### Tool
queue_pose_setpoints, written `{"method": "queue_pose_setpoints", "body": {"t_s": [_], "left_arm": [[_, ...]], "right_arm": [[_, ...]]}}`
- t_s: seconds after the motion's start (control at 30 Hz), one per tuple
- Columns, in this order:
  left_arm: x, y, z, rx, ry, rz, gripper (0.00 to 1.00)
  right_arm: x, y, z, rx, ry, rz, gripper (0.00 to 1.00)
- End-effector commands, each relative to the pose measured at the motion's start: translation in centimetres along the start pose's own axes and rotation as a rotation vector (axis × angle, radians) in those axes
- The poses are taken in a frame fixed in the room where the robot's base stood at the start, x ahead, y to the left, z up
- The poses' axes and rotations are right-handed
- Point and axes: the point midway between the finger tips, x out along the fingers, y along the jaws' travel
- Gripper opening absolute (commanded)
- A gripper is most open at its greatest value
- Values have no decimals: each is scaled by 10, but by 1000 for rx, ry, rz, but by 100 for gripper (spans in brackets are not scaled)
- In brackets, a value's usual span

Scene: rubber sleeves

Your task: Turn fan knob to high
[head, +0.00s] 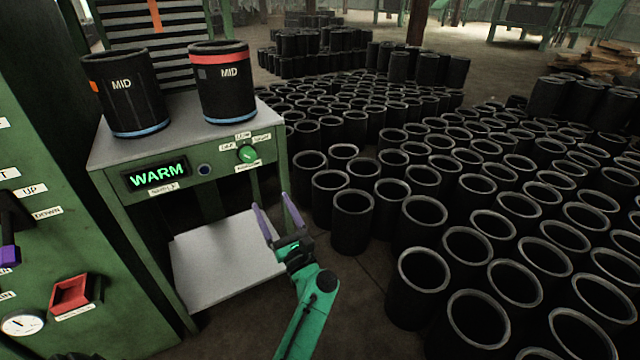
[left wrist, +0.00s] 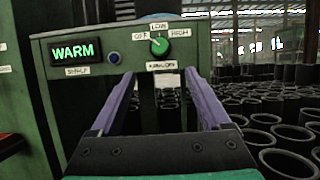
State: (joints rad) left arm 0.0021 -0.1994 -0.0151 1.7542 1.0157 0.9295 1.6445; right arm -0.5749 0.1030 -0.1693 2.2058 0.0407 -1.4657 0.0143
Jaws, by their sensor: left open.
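The green fan knob (head: 246,154) is on the front panel of the green table, with small labels around it. In the left wrist view the knob (left wrist: 159,46) has OFF at its upper left, LOW above and HIGH at its right. I cannot clearly tell which label its pale mark points at. My left gripper (head: 272,201) has purple fingers spread apart with nothing between them. It is in front of and below the knob, not touching it. In the left wrist view the knob shows above the gap between the fingertips (left wrist: 159,75). My right gripper is not in view.
A green WARM display (head: 157,176) and a dark round button (head: 204,169) are left of the knob. Two black sleeves marked MID, one blue-banded (head: 124,95) and one red-topped (head: 223,85), stand on the table. Many black sleeves crowd the floor at right.

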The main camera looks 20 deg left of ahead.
Motion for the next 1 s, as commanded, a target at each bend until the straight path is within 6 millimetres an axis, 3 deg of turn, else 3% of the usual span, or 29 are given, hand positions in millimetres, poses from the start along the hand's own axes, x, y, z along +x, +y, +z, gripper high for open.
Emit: {"method": "queue_pose_setpoints", "body": {"t_s": [0.17,0.5,0.63,0.8,1.0], "left_arm": [[16,-1,3,6,-3,-4,80],[104,-2,3,9,-5,-5,80],[131,-2,2,10,-4,-6,80],[146,-2,1,10,-1,-8,80],[146,-2,1,10,-1,-8,80]], "right_arm": [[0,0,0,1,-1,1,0],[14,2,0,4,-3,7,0],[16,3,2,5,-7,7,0],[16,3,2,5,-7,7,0],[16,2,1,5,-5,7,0]]}}
